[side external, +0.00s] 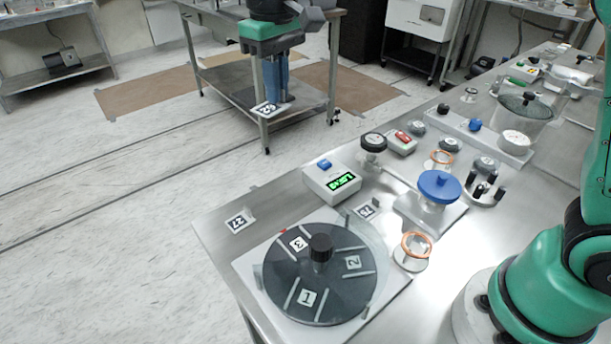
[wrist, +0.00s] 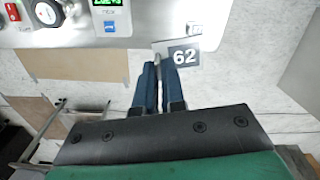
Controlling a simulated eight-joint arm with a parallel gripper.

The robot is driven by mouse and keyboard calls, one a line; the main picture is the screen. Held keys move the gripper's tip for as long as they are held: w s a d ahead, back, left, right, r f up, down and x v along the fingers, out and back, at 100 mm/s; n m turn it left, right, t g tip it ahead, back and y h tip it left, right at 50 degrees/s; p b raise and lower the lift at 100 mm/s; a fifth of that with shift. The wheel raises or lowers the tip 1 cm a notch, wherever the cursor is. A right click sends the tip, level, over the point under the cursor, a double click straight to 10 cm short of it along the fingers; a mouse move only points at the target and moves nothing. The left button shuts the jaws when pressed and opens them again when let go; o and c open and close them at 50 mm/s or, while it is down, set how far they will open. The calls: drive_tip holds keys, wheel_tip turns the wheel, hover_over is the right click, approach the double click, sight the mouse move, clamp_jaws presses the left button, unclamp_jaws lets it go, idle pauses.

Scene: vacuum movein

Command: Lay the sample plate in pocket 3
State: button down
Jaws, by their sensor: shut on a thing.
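The sample plate (side external: 265,109) is a small flat piece with a white-bordered tag marked 62, and it also shows in the wrist view (wrist: 184,54). My gripper (side external: 272,99), with blue fingers, is shut on its edge, also seen in the wrist view (wrist: 153,66). It holds the plate in the air, behind and above the bench's left part. Pocket 3 (side external: 299,243) is the tagged section at the upper left of a round dark turntable (side external: 342,298), beside a black central knob (side external: 320,247). Pocket 3 looks empty. Plate and pocket are well apart.
A white box with a green display (side external: 333,181) stands behind the turntable. A blue-topped valve (side external: 439,187) and copper rings (side external: 416,245) stand to its right. A clear panel borders the turntable's right side.

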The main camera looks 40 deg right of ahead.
sight(289, 238)
drive_tip(key=s+a+r+n, duration=0.1)
drive_tip(key=s+a+n, duration=0.45)
drive_tip(key=n, duration=0.95)
drive_tip(key=f, duration=0.6)
drive_tip(key=s+f, duration=0.1)
drive_tip(key=f, duration=0.6)
drive_tip(key=d+f, duration=0.1)
drive_tip(key=f, duration=0.5)
drive_tip(key=shift+s+d+f, duration=0.1)
drive_tip(key=shift+s+f, duration=0.1)
drive_tip(key=shift+s, duration=0.2)
drive_tip(key=shift+f, duration=0.1)
drive_tip(key=c, duration=1)
unclamp_jaws()
drive_tip(key=shift+o, duration=0.2)
